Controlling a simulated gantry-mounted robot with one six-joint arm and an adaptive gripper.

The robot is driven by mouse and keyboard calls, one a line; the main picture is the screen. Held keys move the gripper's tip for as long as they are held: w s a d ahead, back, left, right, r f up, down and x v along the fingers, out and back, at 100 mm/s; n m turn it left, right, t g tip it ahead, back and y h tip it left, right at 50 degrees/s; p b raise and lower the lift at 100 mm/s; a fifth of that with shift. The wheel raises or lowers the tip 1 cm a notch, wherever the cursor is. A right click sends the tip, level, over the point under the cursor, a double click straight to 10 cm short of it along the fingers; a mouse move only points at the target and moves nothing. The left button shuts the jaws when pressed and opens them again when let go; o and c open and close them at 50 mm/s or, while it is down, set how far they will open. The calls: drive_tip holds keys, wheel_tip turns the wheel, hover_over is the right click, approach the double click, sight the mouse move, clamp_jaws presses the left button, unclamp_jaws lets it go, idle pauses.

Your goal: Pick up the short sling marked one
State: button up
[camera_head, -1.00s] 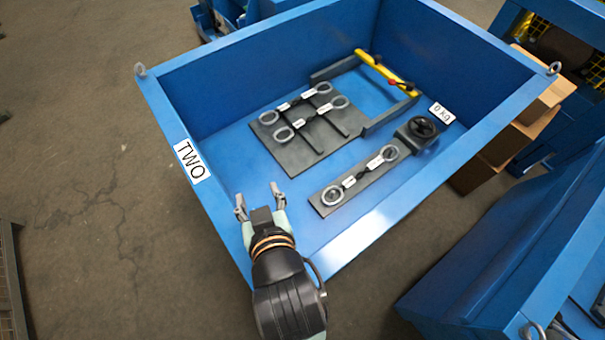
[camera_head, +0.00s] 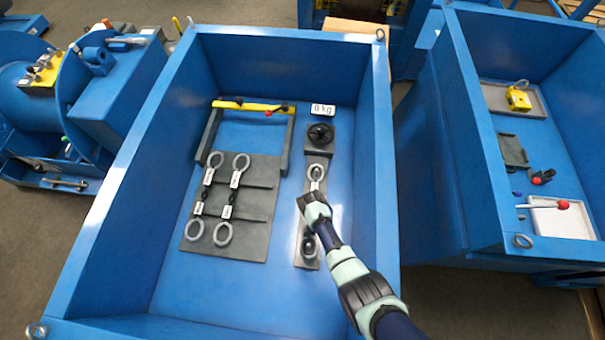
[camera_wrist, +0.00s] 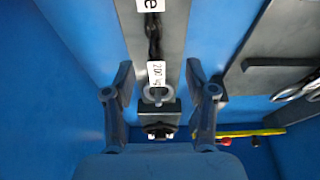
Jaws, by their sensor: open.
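A short sling (camera_head: 316,174) with a ring at each end lies along a narrow grey plate (camera_head: 301,242) on the right side of the blue bin. In the head view my gripper (camera_head: 312,206) is over the narrow plate and hides the sling's middle.
Two more slings (camera_head: 236,180) (camera_head: 199,208) lie on a wider grey plate (camera_head: 250,252) to the left. A yellow bar (camera_head: 250,106), a black knob (camera_head: 320,133) and a 0 kg sign (camera_head: 323,110) are at the back. Blue bin walls (camera_head: 378,150) surround them.

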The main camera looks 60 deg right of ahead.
drive_tip(key=shift+s+d+f, duration=0.1)
drive_tip(key=shift+s+f, duration=0.25)
drive_tip(key=shift+f, duration=0.15)
drive_tip(key=b+x, duration=0.6)
drive_tip(key=x, duration=0.1)
drive_tip(key=shift+d+f, duration=0.1)
drive_tip(key=shift+d, duration=0.1)
clamp_jaws()
